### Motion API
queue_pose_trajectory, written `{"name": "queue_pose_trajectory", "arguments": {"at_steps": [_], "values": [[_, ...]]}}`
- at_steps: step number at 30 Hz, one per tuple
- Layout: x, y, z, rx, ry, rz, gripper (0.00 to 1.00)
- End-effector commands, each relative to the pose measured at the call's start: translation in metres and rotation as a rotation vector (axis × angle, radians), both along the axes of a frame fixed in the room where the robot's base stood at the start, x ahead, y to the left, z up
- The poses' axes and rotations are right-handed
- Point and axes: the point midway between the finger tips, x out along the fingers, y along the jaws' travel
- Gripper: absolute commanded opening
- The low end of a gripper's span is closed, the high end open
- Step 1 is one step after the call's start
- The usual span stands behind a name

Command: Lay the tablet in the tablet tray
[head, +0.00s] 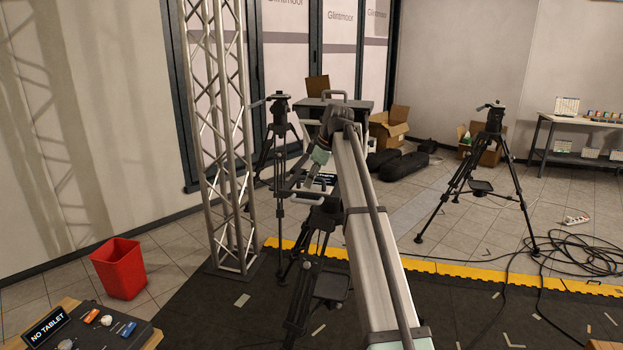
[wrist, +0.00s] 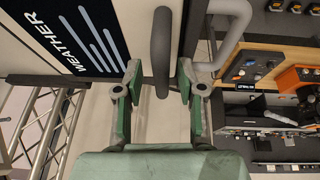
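The tablet (wrist: 75,40), with a dark screen reading "WEATHER", fills the upper left of the wrist view. A dark upright bar (wrist: 161,45) lies by its right edge. My gripper (wrist: 160,82) has its two green fingers apart, one on each side of the bar's lower end, with gaps visible. In the head view my gripper (head: 312,165) is at the far end of my arm, partly hidden by it. I cannot clearly make out the tablet tray.
A control box (head: 105,325) with knobs and a "NO TABLET" sign (head: 47,327) stands at the lower left. A red bin (head: 119,268), a truss tower (head: 225,140) and tripods (head: 480,170) stand around. Cables (head: 580,255) lie on the right floor. A grey tube (wrist: 232,30) curves right of my fingers.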

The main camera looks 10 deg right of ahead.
Motion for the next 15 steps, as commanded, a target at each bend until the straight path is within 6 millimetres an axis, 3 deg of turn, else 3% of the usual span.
{"name": "queue_pose_trajectory", "arguments": {"at_steps": [8, 15], "values": [[-0.002, -0.004, 0.012, 0.000, -0.002, -0.001, 0.39], [-0.011, -0.018, 0.050, 0.000, -0.003, -0.001, 0.39]]}}
